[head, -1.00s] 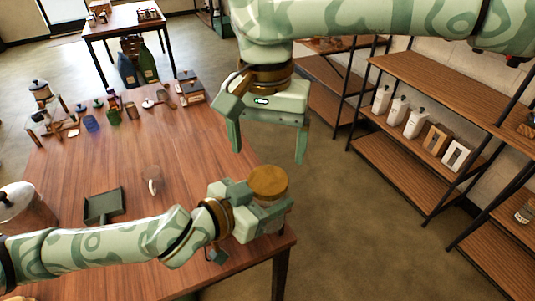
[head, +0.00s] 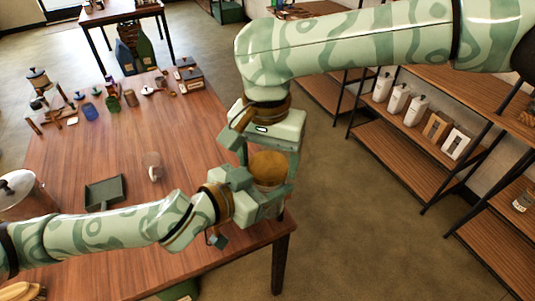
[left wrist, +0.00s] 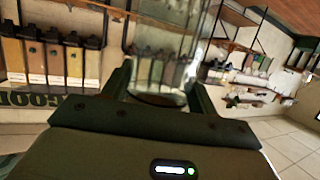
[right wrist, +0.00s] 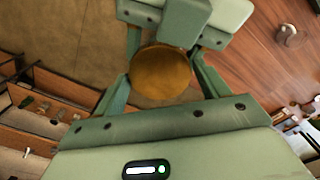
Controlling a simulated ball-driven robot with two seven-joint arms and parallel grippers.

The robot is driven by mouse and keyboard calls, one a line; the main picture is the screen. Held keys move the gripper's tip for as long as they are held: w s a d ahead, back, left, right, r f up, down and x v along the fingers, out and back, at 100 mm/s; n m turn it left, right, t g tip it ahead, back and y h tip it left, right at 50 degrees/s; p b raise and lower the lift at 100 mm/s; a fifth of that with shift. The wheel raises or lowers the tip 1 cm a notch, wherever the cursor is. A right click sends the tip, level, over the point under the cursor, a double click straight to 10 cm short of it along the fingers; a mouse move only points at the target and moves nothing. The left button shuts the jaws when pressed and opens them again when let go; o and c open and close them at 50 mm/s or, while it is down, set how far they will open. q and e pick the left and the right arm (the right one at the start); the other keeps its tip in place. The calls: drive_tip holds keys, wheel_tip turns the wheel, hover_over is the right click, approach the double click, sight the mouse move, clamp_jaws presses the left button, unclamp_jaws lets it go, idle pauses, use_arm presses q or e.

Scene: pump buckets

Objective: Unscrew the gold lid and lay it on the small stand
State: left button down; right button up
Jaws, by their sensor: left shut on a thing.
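The round gold lid (head: 268,167) tops a clear jar near the table's right front corner. My left gripper (head: 262,200) is shut on the jar below the lid, and its fingers hide much of the glass. The jar's clear wall (left wrist: 165,45) stands between the fingers in the left wrist view. My right gripper (head: 268,158) is above the jar, pointing down. Its open fingers are on either side of the lid, which also shows in the right wrist view (right wrist: 160,72). A low, dark green square tray-like piece (head: 104,193) lies on the table; I cannot tell if it is the small stand.
A metal lidded pot (head: 20,195) is at the left edge. Several small items crowd the table's far end. Wooden shelves (head: 440,130) stand at right. The table's middle is largely clear.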

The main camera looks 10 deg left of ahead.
drive_tip(key=c, duration=0.6)
drive_tip(key=n, duration=0.3)
drive_tip(key=shift+c, duration=0.2)
drive_tip(key=o, duration=1.1)
drive_tip(key=shift+r, duration=0.1)
